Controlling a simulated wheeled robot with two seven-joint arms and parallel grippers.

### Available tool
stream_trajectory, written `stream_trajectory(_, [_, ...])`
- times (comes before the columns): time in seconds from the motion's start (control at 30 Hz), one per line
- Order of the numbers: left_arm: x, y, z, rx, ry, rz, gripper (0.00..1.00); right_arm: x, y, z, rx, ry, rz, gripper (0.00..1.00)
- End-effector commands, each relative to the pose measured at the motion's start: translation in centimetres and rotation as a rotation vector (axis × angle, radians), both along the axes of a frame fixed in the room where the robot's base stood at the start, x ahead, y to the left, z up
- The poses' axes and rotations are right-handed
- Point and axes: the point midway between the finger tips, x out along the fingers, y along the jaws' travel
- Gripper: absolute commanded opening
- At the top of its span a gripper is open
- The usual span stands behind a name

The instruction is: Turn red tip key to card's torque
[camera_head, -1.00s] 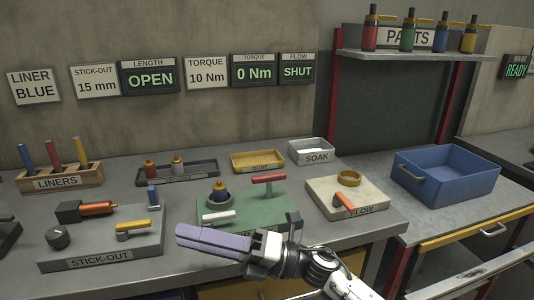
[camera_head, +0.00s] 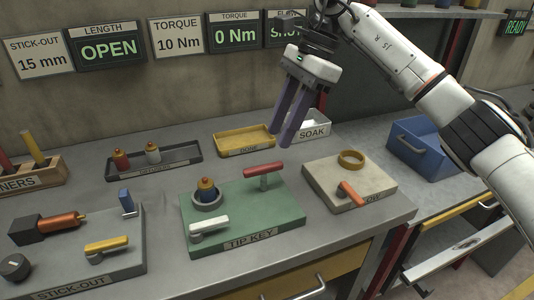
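The red tip key (camera_head: 263,169), a red T-bar handle on a metal post, stands upright at the back right of the green TIP KEY board (camera_head: 272,213). On that board a tip with an orange top (camera_head: 206,189) sits in a grey ring, and a white lever (camera_head: 209,226) lies in front. The torque card (camera_head: 177,38) reads 10 Nm; the torque display (camera_head: 235,32) reads 0 Nm. My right gripper (camera_head: 280,140) points down above and slightly right of the red key, its two purple fingers apart and empty. My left gripper is out of view.
A pale FLOW board (camera_head: 340,185) with a yellow ring and orange lever stands right of the green board. Behind are a yellow tray (camera_head: 243,139), the SOAK tray (camera_head: 318,130) and a dark tray (camera_head: 158,160). The STICK-OUT board (camera_head: 70,250) is left; a blue bin (camera_head: 424,143) is right.

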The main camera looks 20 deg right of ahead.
Motion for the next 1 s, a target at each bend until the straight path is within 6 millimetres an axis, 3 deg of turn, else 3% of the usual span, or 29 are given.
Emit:
stream_trajectory(0.2, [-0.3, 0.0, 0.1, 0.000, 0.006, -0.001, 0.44, -0.1, 1.7, -3.9, 0.002, 0.003, 0.000, 0.33])
stream_trajectory(0.4, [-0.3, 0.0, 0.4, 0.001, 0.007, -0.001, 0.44, -0.1, 2.7, -6.3, 0.004, 0.001, 0.000, 0.33])
stream_trajectory(0.8, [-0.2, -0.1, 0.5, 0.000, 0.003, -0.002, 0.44, -0.1, 3.1, -7.0, 0.005, 0.000, -0.001, 0.33])
stream_trajectory(1.0, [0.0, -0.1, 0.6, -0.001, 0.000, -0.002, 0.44, -0.1, 3.1, -7.0, 0.005, 0.000, -0.001, 0.00])
